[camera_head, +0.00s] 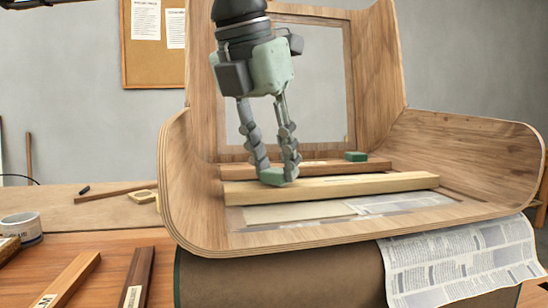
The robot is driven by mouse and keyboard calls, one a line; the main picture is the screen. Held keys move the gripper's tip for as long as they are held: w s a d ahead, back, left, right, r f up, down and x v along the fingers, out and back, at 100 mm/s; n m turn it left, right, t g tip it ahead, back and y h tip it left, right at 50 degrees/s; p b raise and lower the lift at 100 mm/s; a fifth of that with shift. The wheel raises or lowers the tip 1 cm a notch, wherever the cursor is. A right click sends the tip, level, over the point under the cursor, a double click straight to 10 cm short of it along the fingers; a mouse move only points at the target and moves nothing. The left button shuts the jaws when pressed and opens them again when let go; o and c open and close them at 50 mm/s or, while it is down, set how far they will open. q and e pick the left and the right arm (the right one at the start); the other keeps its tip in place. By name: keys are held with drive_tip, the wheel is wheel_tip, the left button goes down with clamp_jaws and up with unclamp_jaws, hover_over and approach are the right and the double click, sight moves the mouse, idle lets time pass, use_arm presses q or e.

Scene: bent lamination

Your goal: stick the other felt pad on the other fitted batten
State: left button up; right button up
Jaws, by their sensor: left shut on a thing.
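My left gripper (277,168) reaches down from above into the bent wooden shell, its two fingers shut on a small green felt pad (272,178). The pad is at the left part of the pale front batten (370,184), at its top; I cannot tell whether it touches the wood. Behind it lies a darker reddish batten (318,168), also fitted across the shell. Another green felt pad (355,156) sits on that rear batten near its right end. The fingers hide part of both battens. My right gripper is not in view.
The bent shell (185,200) has raised curved sides and a tall back with a window opening. It rests above a brown padded support (280,280); newspaper (460,265) hangs at right. Loose wood strips (70,280) and a tin (22,228) lie on the bench at left.

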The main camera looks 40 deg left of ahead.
use_arm(q)
drive_tip(key=shift+f, duration=0.2)
drive_tip(key=o, duration=1)
drive_tip(key=shift+c, duration=0.2)
drive_tip(key=shift+r+p, duration=0.85)
drive_tip(key=shift+r, duration=2.7)
drive_tip(key=shift+f, duration=0.1)
